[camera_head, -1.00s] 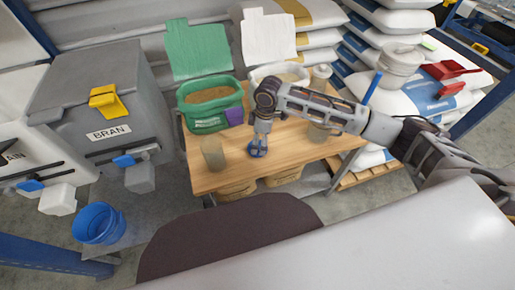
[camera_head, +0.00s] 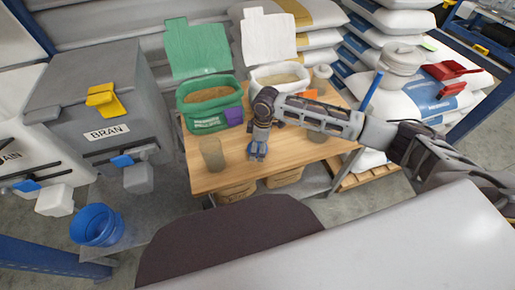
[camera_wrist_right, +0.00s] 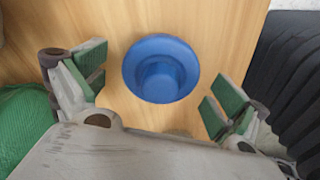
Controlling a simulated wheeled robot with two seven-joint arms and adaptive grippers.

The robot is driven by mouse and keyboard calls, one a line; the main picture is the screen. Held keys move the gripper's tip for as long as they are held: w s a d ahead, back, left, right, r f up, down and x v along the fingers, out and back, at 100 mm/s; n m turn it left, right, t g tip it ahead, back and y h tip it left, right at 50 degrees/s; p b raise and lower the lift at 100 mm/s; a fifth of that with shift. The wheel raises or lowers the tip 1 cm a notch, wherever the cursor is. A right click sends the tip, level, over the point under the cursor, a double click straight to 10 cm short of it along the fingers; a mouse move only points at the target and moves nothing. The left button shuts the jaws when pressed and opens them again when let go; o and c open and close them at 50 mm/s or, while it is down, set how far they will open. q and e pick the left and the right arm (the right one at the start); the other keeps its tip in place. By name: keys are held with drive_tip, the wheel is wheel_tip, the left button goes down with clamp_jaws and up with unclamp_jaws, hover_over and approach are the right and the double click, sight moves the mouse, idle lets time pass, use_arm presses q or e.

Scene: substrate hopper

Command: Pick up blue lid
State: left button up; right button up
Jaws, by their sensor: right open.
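The blue lid (camera_wrist_right: 161,69) lies on the wooden table, round with a raised centre, seen from above in the right wrist view. In the head view only a bit of the blue lid (camera_head: 255,153) shows beneath my right gripper (camera_head: 259,150). In the right wrist view my right gripper (camera_wrist_right: 152,95) is open, with one green-padded finger to each side of the lid. Neither finger touches the lid in that view. My left gripper is not in view.
The wooden table (camera_head: 228,178) also holds a clear cup (camera_head: 212,154), a green tub (camera_head: 210,112) and a white tub (camera_head: 279,76). A grey BRAN bin (camera_head: 95,95) stands to the left. A blue bucket (camera_head: 97,225) is on the floor.

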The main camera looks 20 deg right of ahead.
drive_tip(key=shift+c, duration=0.5)
drive_tip(key=c, duration=0.8)
drive_tip(key=shift+r, duration=0.15)
drive_tip(key=shift+r, duration=0.45)
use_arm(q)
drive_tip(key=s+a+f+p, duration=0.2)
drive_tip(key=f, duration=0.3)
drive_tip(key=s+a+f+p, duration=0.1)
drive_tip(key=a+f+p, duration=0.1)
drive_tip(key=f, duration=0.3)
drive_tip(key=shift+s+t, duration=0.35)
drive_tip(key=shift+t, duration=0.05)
use_arm(e)
drive_tip(key=shift+r, duration=8.45)
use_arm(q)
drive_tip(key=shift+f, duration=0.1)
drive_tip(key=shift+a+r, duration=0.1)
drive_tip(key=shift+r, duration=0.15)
